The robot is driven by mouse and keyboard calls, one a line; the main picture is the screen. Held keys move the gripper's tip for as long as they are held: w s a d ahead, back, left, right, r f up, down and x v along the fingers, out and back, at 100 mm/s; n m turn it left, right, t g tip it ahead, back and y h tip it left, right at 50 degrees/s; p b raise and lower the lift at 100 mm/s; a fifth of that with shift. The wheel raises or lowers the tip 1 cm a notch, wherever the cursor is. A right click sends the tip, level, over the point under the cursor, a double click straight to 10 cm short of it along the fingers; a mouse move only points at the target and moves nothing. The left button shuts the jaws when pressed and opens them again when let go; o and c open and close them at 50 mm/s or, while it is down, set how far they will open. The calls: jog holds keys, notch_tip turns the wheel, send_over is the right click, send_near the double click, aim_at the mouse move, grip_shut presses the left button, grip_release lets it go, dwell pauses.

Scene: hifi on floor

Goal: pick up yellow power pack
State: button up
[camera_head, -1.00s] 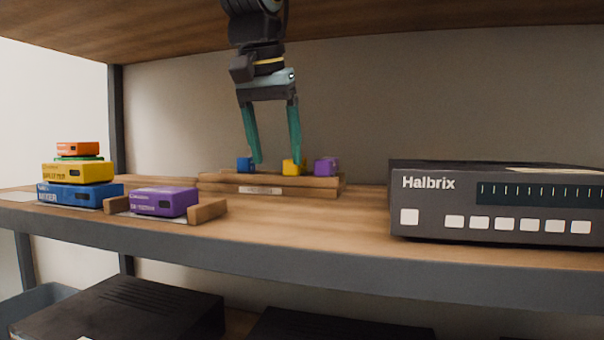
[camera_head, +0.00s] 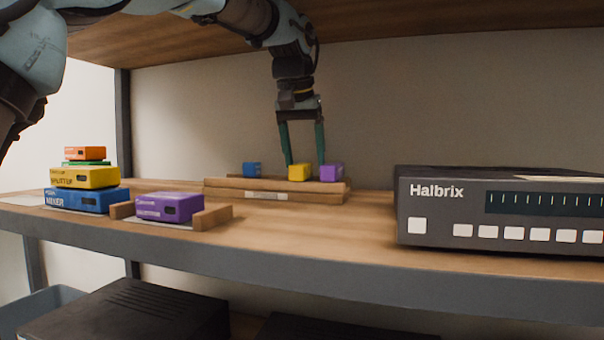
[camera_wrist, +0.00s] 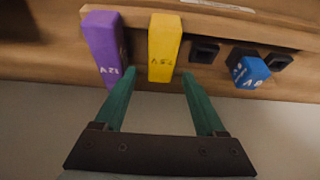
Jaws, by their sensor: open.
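The yellow power pack (camera_head: 299,172) stands on a wooden rack (camera_head: 230,193) at the back of the shelf, between a blue pack (camera_head: 251,169) and a purple pack (camera_head: 331,172). In the wrist view the yellow pack (camera_wrist: 164,48) is upright in its slot, with a purple pack (camera_wrist: 104,48) on one side and empty dark sockets and a blue pack (camera_wrist: 250,72) on the other. My gripper (camera_head: 304,160) is open and empty at the yellow pack; in the wrist view its green fingers (camera_wrist: 159,80) point towards it, with the pack roughly between their lines.
A grey Halbrix unit (camera_head: 440,218) stands on the right of the shelf. At left are a stack with a yellow splitter box (camera_head: 84,178) and blue mixer box (camera_head: 86,200), and a purple box (camera_head: 169,207) in a wooden holder. A shelf board (camera_head: 400,22) is overhead.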

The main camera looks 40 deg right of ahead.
jog(key=shift+x, duration=1.05)
grip_shut()
